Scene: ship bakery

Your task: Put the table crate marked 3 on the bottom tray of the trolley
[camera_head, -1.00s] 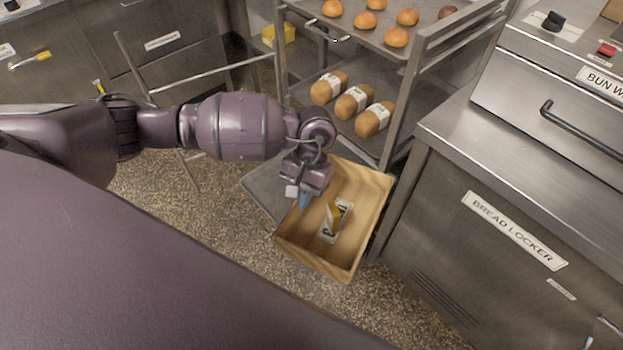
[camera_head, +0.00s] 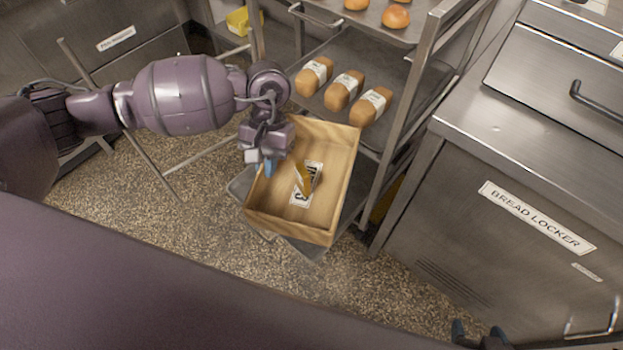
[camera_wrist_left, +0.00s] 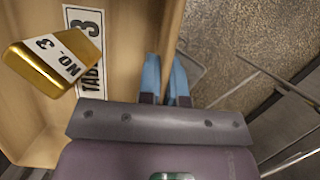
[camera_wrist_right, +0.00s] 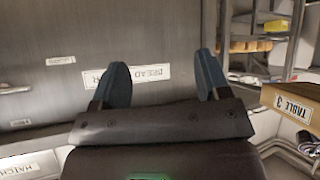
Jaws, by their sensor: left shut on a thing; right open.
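The wooden crate (camera_head: 338,165) marked 3 is open-topped, with a "TABLE 3" label and a gold "NO. 3" piece (camera_wrist_left: 52,58) inside. It sits over the trolley's grey bottom tray (camera_head: 240,184), whose edges show at its left, front and right. I cannot tell whether it touches the tray. My left gripper (camera_head: 268,167) is shut on the crate's left wall; the left wrist view shows the blue fingers there. My right gripper (camera_wrist_right: 162,85) is open and empty, by the bread locker. The crate's labelled outside (camera_wrist_right: 291,106) shows at the right wrist view's edge.
The trolley's middle tray (camera_head: 325,53) holds loaves (camera_head: 343,92), close behind the crate. Buns (camera_head: 396,16) lie on the top tray. The trolley's upright (camera_head: 398,130) and the bread locker (camera_head: 470,230) stand right of the crate. Speckled floor (camera_head: 180,235) lies open at front left.

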